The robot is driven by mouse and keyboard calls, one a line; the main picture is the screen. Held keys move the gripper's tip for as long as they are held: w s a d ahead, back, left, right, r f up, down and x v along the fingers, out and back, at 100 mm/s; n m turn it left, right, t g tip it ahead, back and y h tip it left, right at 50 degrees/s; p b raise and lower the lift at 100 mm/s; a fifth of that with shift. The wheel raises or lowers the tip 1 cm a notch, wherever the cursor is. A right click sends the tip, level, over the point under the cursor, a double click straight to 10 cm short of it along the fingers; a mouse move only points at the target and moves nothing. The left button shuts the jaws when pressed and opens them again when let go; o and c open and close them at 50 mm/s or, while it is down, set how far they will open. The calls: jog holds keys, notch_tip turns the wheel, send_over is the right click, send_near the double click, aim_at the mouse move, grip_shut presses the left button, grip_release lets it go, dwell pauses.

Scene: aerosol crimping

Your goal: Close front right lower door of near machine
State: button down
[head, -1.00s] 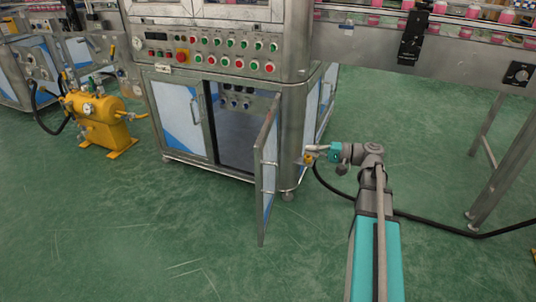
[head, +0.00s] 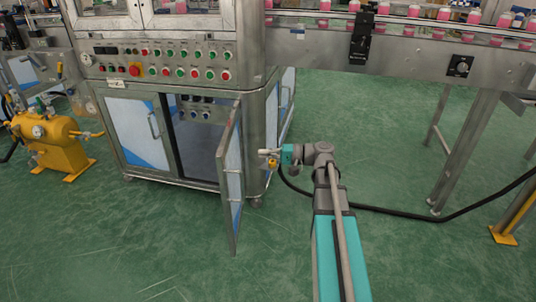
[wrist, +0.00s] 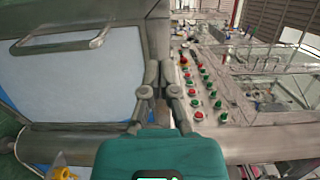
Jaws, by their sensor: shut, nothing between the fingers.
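The front right lower door (head: 229,185) of the near machine stands open in the head view, swung out towards me on its right side. It has a metal frame, a pale panel and a handle (head: 238,150). My gripper (head: 266,153) is just right of the door, by the machine's front right corner, pointing left. Its fingers are shut and empty, also seen in the wrist view (wrist: 160,82). A pale panel with a metal handle (wrist: 62,40), seemingly this door, fills the left of the wrist view. I cannot tell whether the fingers touch it.
The closed left lower door (head: 135,130) is beside the dark opening (head: 198,150). Above is a button panel (head: 165,60). A yellow tank (head: 50,140) stands left. A conveyor (head: 410,50) runs right, with a black cable (head: 400,211) below. The green floor in front is clear.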

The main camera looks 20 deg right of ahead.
aim_at(224, 152)
jog(key=x, duration=1)
jog(key=shift+w+a, duration=0.2)
jog(key=shift+a, duration=0.1)
